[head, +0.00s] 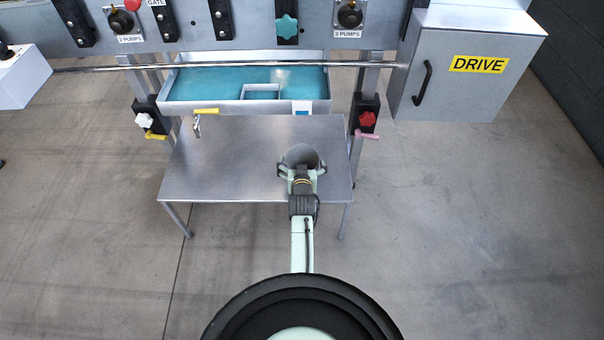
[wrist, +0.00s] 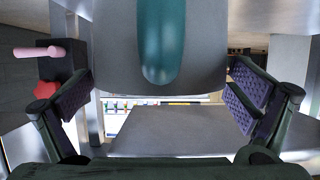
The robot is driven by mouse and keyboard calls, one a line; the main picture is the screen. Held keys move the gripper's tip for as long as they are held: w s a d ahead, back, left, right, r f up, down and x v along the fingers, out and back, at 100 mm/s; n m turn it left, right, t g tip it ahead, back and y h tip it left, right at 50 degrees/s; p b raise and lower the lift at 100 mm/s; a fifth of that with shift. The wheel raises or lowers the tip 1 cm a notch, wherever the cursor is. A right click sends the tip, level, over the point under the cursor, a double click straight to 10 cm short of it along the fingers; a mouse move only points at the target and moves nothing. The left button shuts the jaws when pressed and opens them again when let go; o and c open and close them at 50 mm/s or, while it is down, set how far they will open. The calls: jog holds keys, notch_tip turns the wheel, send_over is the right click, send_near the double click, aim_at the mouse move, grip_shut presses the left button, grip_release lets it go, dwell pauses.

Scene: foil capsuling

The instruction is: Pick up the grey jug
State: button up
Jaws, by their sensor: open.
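The grey jug (head: 302,153) stands near the right side of the metal table, its round mouth visible from above in the head view. In the wrist view the jug (wrist: 112,50) fills the upper middle, with a rounded teal strip on the side facing me. My gripper (head: 302,171) is at the jug's near side, with one finger to its left and one to its right. In the wrist view my gripper (wrist: 158,98) is open, its purple-padded fingers flanking the jug. I cannot tell whether the pads touch it. My wrist hides the jug's lower near side in the head view.
The metal table (head: 215,165) is mostly clear left of the jug. A teal-lined tray (head: 205,84) is behind it, with a tap (head: 197,124) at the left. A red knob (head: 368,119) and pink lever (head: 367,135) are on the right post. A DRIVE box (head: 450,90) stands farther right.

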jog(key=shift+w+f, duration=0.1)
jog(key=shift+w, duration=0.1)
jog(key=shift+c, duration=0.4)
jog(key=c, duration=1.3)
jog(key=shift+c, duration=0.4)
